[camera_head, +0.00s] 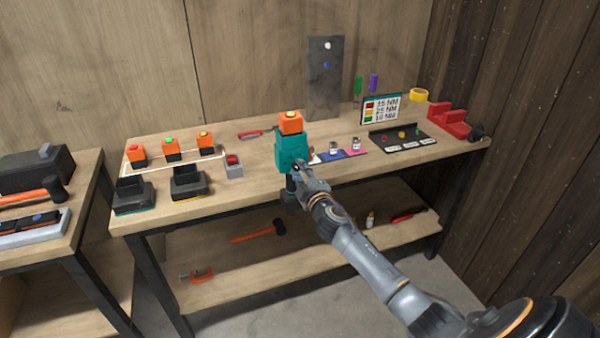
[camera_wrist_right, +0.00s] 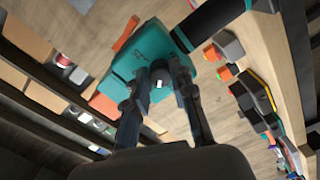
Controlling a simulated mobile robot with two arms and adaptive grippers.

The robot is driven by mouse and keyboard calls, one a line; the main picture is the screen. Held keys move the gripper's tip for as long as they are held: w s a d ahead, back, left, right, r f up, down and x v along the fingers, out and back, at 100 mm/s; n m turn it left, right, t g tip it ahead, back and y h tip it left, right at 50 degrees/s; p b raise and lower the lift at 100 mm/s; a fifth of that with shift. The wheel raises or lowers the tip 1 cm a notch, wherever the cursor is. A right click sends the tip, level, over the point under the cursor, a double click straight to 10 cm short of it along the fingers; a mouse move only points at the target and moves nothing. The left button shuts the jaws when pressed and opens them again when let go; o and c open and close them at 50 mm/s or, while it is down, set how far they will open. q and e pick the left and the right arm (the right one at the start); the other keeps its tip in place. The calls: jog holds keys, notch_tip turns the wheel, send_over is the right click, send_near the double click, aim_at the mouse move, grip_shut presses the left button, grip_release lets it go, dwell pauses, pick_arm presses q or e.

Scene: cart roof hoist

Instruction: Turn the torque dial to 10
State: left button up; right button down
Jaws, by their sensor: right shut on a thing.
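A teal power tool (camera_head: 291,152) with an orange block (camera_head: 290,122) on top is upright at the bench's front edge. Its teal body (camera_wrist_right: 155,48) fills the upper middle of the right wrist view, with a black cylindrical part (camera_wrist_right: 208,24) beside it. My right gripper (camera_head: 298,168) is against the tool's near side. In the right wrist view its fingers (camera_wrist_right: 160,82) close around a small grey round part, which looks like the torque dial (camera_wrist_right: 159,73). Its marks are too small to read. My left gripper is not in view.
A sign (camera_head: 381,108) lists 15, 25 and 10 NM beside red, yellow and green squares. Orange batteries (camera_head: 171,150), black chargers (camera_head: 188,182) and a grey red-button box (camera_head: 233,166) stand to the left. A red holder (camera_head: 449,121) is at right.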

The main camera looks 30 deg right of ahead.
jog(key=n, duration=0.6)
jog(key=shift+n, duration=0.4)
jog(key=shift+a, duration=0.1)
dwell(0.3)
jog(key=c, duration=1.1)
grip_release()
jog(key=v, duration=1.2)
jog(key=shift+f, duration=0.15)
